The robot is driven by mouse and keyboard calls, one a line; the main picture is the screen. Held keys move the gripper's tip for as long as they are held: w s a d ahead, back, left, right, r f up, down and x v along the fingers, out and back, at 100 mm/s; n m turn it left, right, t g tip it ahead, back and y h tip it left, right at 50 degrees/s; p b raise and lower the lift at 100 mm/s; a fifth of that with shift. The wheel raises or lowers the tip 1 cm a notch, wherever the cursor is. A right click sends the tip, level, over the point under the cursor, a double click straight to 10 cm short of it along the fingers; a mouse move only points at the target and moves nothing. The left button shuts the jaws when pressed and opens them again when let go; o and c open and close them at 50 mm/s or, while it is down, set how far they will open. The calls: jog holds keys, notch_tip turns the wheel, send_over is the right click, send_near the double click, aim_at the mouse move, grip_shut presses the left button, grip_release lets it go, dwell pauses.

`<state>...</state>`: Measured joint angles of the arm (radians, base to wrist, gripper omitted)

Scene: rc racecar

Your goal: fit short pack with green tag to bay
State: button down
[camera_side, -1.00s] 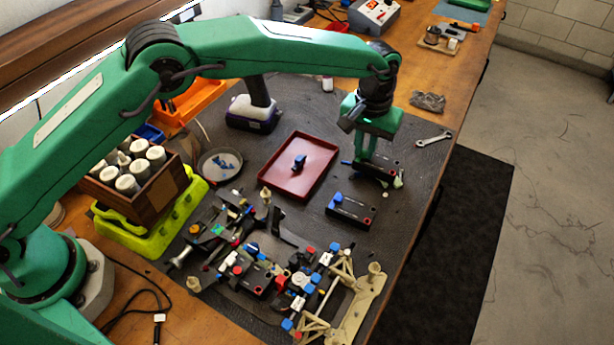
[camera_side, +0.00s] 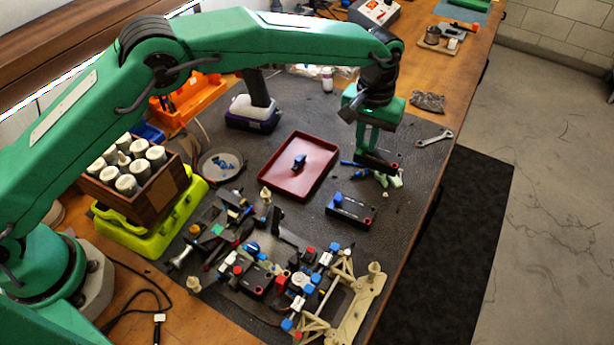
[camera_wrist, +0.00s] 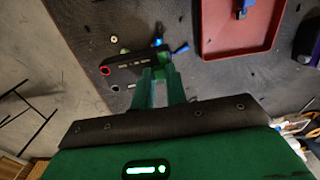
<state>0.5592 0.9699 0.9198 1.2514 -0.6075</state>
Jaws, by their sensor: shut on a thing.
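My gripper (camera_side: 369,148) is shut on a black pack (camera_side: 378,162) and holds it above the dark mat, near the mat's right side. In the wrist view the pack (camera_wrist: 128,68) lies across my fingertips (camera_wrist: 160,80), with a red ring at its left end and blue by its right end. A second black pack (camera_side: 350,210), with a blue plug and a red ring, lies on the mat below. The racecar chassis (camera_side: 262,272) stands at the front; its bay cannot be told clearly among the parts.
A red tray (camera_side: 284,187) with a small blue part lies left of my gripper. A pale green item (camera_side: 391,180) lies under the held pack, and a wrench (camera_side: 434,139) to the right. A wooden box of white-topped cylinders (camera_side: 134,185) stands at left. Bare mat surrounds the second pack.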

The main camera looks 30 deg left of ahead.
aim_at(366, 144)
jog(key=shift+r, duration=0.15)
notch_tip(366, 144, up, 8)
jog(key=r, duration=0.1)
jog(key=s+a+r, duration=0.2)
jog(key=s+a, duration=0.1)
jog(key=s, duration=1)
jog(key=s+a+f, duration=0.1)
jog(key=s+a, duration=0.3)
jog(key=s, duration=0.3)
jog(key=s+a+f, duration=0.2)
jog(key=s+a, duration=0.1)
jog(key=s, duration=0.3)
jog(key=shift+m, duration=0.3)
jog(key=shift+f, duration=2.4)
jog(key=shift+f, duration=0.2)
jog(key=shift+f, duration=2.7)
jog(key=shift+f, duration=1.05)
